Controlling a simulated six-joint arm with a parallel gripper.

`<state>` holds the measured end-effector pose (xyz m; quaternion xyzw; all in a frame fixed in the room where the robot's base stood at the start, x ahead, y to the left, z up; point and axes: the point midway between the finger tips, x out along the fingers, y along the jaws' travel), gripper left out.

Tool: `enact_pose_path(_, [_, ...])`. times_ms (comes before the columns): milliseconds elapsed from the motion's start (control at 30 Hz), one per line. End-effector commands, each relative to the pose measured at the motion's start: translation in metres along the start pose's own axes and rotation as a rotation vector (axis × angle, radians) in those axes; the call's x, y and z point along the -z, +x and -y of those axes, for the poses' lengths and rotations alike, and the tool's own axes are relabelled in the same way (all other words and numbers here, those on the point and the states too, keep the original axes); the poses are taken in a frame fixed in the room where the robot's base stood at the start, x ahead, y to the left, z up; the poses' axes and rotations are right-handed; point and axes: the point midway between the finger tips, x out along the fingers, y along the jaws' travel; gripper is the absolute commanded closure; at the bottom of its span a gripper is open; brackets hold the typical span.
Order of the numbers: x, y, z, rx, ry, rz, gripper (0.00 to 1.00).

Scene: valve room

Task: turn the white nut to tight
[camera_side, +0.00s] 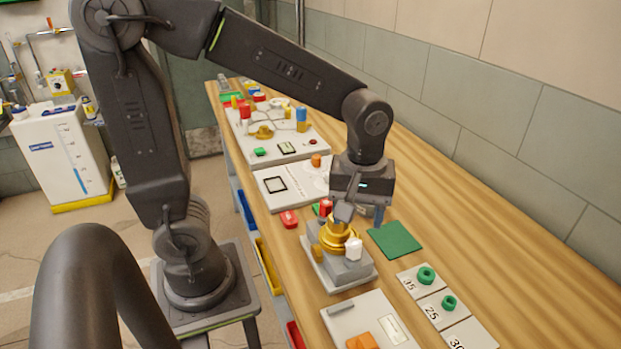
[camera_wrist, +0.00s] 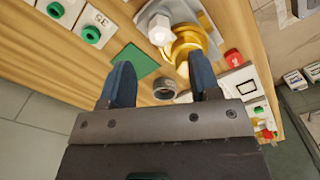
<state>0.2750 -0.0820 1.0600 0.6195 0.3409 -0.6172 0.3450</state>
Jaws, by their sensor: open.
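The white nut (camera_side: 354,248) sits at the front of a brass fitting (camera_side: 334,238) on a grey block, in the side view. In the wrist view the white nut (camera_wrist: 160,29) is beyond my fingertips, beside the brass fitting (camera_wrist: 190,41). My gripper (camera_side: 361,216) points down just above and behind the nut. In the wrist view its two blue fingers stand apart with nothing held between them (camera_wrist: 157,68). A dark grey ring (camera_wrist: 164,89) shows on the bench between the fingers. I cannot tell the nut's marking or how tight it is.
A green square (camera_side: 395,239) lies right of the fitting. Numbered tiles with green rings (camera_side: 426,275) are at front right, and a white panel with an orange part (camera_side: 362,341) is in front. A red piece (camera_side: 289,219) lies left. The bench at right is clear up to the tiled wall.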

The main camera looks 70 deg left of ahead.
Motion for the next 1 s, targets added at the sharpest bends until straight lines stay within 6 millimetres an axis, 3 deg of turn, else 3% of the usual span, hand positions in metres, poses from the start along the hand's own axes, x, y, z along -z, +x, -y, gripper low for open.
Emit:
enact_pose_path(333, [0.000,-0.068,0.000,-0.004,0.001,-0.002,0.43])
enact_pose_path(1000, [-0.007,-0.069,0.060,-0.228,0.730,-0.290,0.43])
